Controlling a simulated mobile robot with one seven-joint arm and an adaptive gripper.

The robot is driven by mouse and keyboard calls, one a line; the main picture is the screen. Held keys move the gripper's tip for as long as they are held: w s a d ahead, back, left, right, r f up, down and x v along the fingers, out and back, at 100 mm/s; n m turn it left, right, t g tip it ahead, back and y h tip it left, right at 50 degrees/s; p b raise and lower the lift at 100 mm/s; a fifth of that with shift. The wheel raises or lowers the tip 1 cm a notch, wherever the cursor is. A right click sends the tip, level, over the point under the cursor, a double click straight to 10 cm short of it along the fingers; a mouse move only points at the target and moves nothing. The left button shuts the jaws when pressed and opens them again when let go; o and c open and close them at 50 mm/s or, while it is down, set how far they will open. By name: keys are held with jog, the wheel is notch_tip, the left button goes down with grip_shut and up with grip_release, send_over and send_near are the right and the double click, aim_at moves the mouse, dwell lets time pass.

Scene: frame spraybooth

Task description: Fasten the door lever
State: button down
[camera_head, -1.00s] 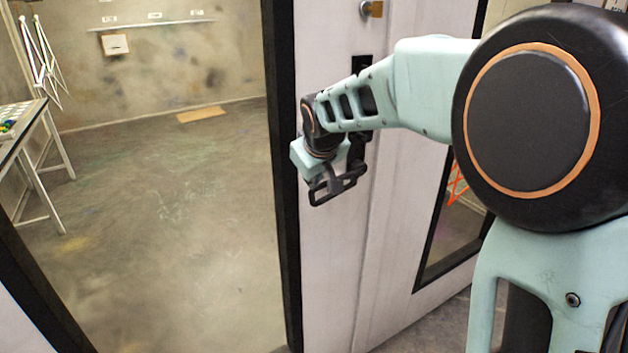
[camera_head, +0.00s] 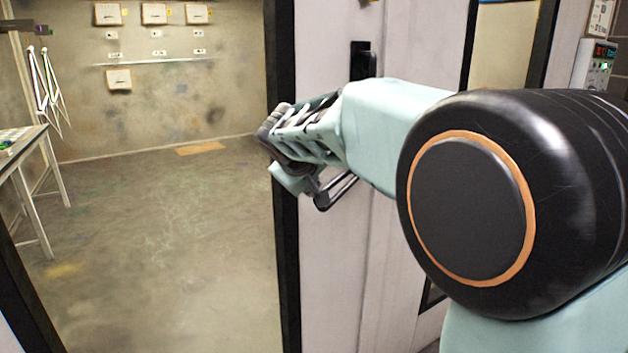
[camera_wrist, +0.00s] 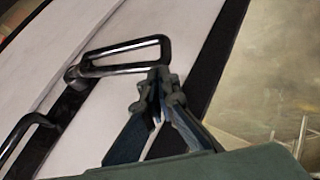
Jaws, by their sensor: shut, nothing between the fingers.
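The door lever is a black, elongated open loop (camera_wrist: 125,48) on a round pivot at one end of a dark plate, in the wrist view. In the head view the loop (camera_head: 338,190) shows partly below my wrist, sticking out from the pale door (camera_head: 376,250). The upper end of a dark plate (camera_head: 361,58) shows above my forearm; its middle is hidden. My gripper (camera_wrist: 160,76) is shut and empty, its fingertips at the loop's free end. I cannot tell whether they touch it.
A bent black handle (camera_wrist: 28,128) stands at the plate's other end. A black door-frame post (camera_head: 286,250) is close by my wrist. To its left is an open booth floor (camera_head: 170,240), with a white-legged table (camera_head: 35,195) at the far left. A control box (camera_head: 596,65) hangs at the right.

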aim_at(320, 211)
jog(key=f+b, duration=0.2)
jog(key=b, duration=0.2)
jog(key=d+f+n+t+h+b, duration=0.1)
jog(key=f+b, duration=0.1)
jog(key=b, duration=0.2)
jog(key=w+f+t+h+b, duration=0.1)
jog(key=f+b, duration=0.1)
jog(key=b, duration=0.2)
jog(key=shift+d+f, duration=0.25)
jog(key=w+d+f+b, duration=0.2)
jog(key=d+f+b, duration=0.1)
jog(key=b, duration=0.3)
jog(key=shift+w+d+f, duration=0.25)
jog(key=shift+d+f, duration=0.15)
jog(key=shift+f, duration=0.4)
jog(key=shift+h, duration=0.3)
